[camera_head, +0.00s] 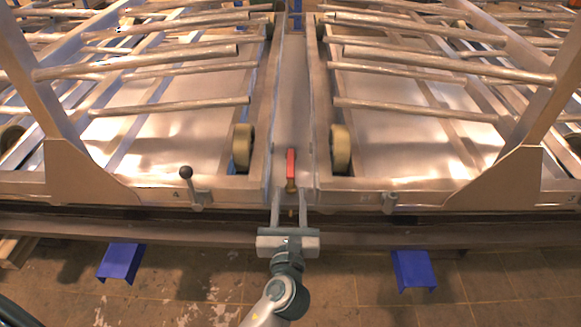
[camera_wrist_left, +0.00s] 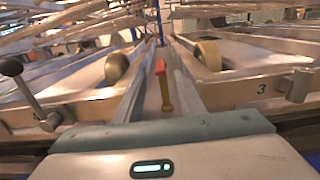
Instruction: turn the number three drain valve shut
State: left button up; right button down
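A valve with a red handle (camera_head: 291,163) sits at the front end of the narrow channel between two frames. In the head view its handle runs up the picture, away from me, from a brass body (camera_head: 291,187). The handle also shows in the left wrist view (camera_wrist_left: 160,67). My left gripper (camera_head: 289,198) comes from below and is open. Its two fingers are apart, with the brass part in line with the gap; whether they touch it I cannot tell. A label reading 3 (camera_wrist_left: 262,88) is on the right frame. My right gripper is not in view.
A black-knobbed lever (camera_head: 187,180) stands on the front rail left of the valve. A short metal fitting (camera_head: 390,203) is on the rail to the right. Pale rollers (camera_head: 242,147) (camera_head: 340,149) flank the channel. Blue brackets (camera_head: 121,262) (camera_head: 413,269) stand below the rail.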

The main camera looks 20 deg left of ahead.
aim_at(290, 167)
pick_arm(q)
jog(key=x, duration=1)
jog(key=shift+w+a+f+b, duration=0.1)
jog(key=shift+w+b, duration=0.2)
jog(key=shift+w, duration=0.05)
jog(key=shift+c, duration=0.6)
grip_shut()
